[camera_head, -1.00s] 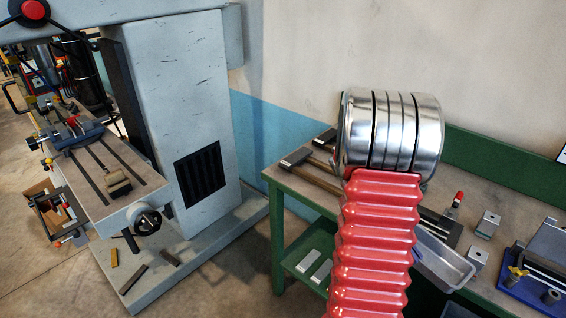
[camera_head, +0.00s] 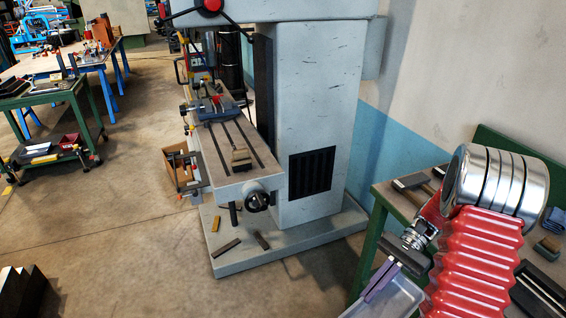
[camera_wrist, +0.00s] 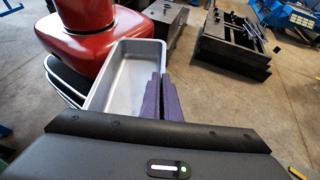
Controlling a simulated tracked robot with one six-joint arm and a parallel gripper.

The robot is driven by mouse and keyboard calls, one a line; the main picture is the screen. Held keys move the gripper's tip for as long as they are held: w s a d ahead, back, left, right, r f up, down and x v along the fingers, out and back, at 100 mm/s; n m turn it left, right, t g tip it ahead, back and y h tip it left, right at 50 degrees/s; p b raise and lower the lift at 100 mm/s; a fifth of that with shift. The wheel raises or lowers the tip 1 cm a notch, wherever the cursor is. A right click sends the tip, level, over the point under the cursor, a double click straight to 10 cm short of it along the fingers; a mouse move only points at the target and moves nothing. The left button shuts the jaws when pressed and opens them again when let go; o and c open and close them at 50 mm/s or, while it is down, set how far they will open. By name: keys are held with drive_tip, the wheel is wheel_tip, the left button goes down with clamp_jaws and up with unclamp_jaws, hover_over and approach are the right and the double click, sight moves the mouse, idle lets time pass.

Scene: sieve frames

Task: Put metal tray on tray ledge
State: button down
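The metal tray (camera_wrist: 125,75) is a grey, open, rectangular pan. In the wrist view my gripper (camera_wrist: 161,82), with purple fingers, is shut on the tray's right wall. In the head view my gripper (camera_head: 374,284) is at the lower right, with part of the tray (camera_head: 392,302) below it. The tray's lower part is cut off by the picture edge there. The tray looks empty. I cannot pick out a tray ledge with certainty in either view.
A grey milling machine (camera_head: 318,110) stands in the middle, its table (camera_head: 228,160) reaching forward. A green bench (camera_head: 377,235) is close to my arm at the right. A green trolley (camera_head: 62,97) stands at far left. Open floor (camera_head: 120,220) lies between.

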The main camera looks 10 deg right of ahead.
drive_tip(key=w+a+f+m+t, duration=0.2)
drive_tip(key=w+a+m+t, duration=0.4)
drive_tip(key=w, duration=0.3)
drive_tip(key=w+a+f+m+t+h, duration=0.1)
drive_tip(key=w+a+f+m+t, duration=0.2)
drive_tip(key=w+a+m+t, duration=0.3)
drive_tip(key=shift+w+a+f+m+t, duration=0.2)
drive_tip(key=shift+w+a+m+t, duration=0.45)
drive_tip(key=shift+w, duration=1.2)
drive_tip(key=shift+s+d+n, duration=0.1)
drive_tip(key=shift+n, duration=0.15)
